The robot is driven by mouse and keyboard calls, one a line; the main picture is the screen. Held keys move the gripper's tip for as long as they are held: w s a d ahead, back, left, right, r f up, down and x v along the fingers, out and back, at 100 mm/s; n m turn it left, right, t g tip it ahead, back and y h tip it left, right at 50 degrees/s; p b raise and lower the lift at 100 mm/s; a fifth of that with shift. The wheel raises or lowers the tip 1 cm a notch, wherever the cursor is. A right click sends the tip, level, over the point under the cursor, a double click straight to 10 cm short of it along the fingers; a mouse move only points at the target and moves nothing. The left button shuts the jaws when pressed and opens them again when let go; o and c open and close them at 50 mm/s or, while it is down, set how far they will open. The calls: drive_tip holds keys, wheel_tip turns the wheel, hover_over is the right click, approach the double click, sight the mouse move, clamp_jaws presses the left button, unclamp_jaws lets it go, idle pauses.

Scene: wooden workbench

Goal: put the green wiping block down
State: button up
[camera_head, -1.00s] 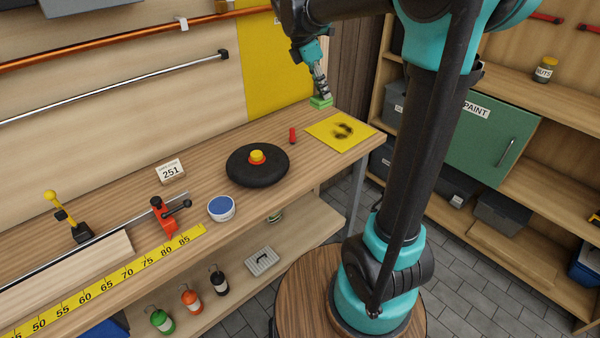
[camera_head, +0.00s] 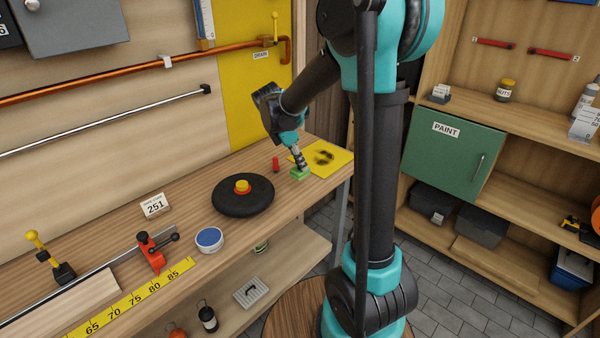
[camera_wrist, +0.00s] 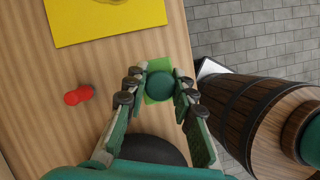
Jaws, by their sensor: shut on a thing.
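The green wiping block (camera_head: 299,174) is at the bench's right part, just in front of the yellow sheet with a dark smudge (camera_head: 333,155). My gripper (camera_head: 299,168) is above it, pointing down, with its fingers shut on the block. In the wrist view the block (camera_wrist: 158,93) shows as a green pad with a round darker green knob (camera_wrist: 160,86) between the fingertips (camera_wrist: 159,88). It is at or very near the bench top (camera_wrist: 120,70); I cannot tell whether it touches the wood.
A red cylinder (camera_head: 276,165) stands left of the block. A black disc with a red and yellow hub (camera_head: 243,196) lies further left, with a blue-topped round tin (camera_head: 209,240) beyond it. The bench's front edge is close to the block. A wooden barrel (camera_wrist: 262,115) shows in the wrist view.

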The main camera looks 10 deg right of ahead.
sight(298, 167)
drive_tip(key=shift+f, duration=2.2)
drive_tip(key=o, duration=1)
drive_tip(key=shift+f, duration=0.15)
drive_tip(key=v, duration=1.1)
drive_tip(key=s+d+f+m+t+y, duration=0.1)
drive_tip(key=s+d+f+m, duration=0.1)
drive_tip(key=s+f+m, duration=0.2)
drive_tip(key=s+d+f+m+t+y, duration=0.1)
drive_tip(key=s+d+f+m, duration=0.2)
drive_tip(key=s+m, duration=0.6)
drive_tip(key=s+d+f+m+t+y, duration=0.1)
drive_tip(key=s+d+f+m+y, duration=0.1)
drive_tip(key=s+f+m, duration=0.4)
drive_tip(key=shift+s+d+f+m, duration=0.1)
drive_tip(key=shift+s+d+m, duration=0.15)
drive_tip(key=shift+s+m, duration=0.2)
drive_tip(key=shift+s+d+m, duration=0.25)
drive_tip(key=shift+s+m, duration=0.1)
drive_tip(key=shift+s, duration=0.25)
